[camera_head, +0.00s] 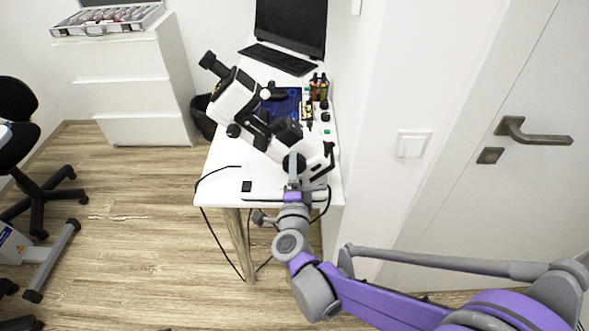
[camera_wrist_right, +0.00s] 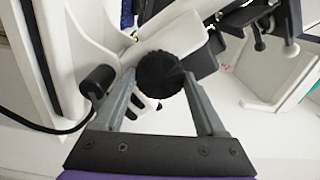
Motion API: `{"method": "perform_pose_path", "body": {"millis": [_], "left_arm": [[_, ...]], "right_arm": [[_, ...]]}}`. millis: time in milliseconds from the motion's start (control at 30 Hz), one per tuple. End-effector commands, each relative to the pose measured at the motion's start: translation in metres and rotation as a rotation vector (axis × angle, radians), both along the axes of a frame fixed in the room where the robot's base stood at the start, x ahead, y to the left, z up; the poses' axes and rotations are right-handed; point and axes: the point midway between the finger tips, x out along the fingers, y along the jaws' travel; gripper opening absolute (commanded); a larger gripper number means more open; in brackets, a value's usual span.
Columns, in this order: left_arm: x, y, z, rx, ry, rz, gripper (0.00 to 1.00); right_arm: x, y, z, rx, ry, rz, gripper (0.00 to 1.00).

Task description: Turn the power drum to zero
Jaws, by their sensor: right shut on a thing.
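The power drum (camera_wrist_right: 160,74) is a round black ribbed knob on the white microscope, seen large in the right wrist view. The microscope (camera_head: 236,100) stands on the white table in the head view, tilted up to the left. My right gripper (camera_head: 293,160) reaches its near side. In the right wrist view the two grey fingers of my right gripper (camera_wrist_right: 159,82) lie on either side of the drum and are shut on it. I cannot read any scale or mark on the drum. My left gripper is not in view.
A laptop (camera_head: 283,48) stands at the far end of the table (camera_head: 222,157), with small bottles (camera_head: 318,86) nearer. Black cables hang off the front left. A wall and a door with a handle (camera_head: 533,133) bound the right. A white drawer cabinet (camera_head: 125,80) stands left.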

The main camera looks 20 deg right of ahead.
Motion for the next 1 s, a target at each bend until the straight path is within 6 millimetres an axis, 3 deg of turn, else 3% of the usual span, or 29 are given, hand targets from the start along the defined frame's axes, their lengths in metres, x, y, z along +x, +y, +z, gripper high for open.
{"method": "perform_pose_path", "body": {"millis": [767, 800, 900, 1000], "left_arm": [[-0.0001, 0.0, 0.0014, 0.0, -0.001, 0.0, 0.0], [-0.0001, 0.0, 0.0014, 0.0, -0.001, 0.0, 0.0], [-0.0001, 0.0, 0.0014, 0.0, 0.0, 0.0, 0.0], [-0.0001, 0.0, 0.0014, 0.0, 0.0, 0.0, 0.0]], "right_arm": [[-0.0004, 0.0001, -0.0004, 0.093, -0.025, 0.001, 0.18], [-0.0004, 0.0001, -0.0004, 0.093, -0.025, 0.001, 0.8], [-0.0003, 0.0001, -0.0003, 0.092, -0.027, 0.0, 0.98], [-0.0003, 0.0001, -0.0003, 0.092, -0.027, 0.0, 1.0]]}}
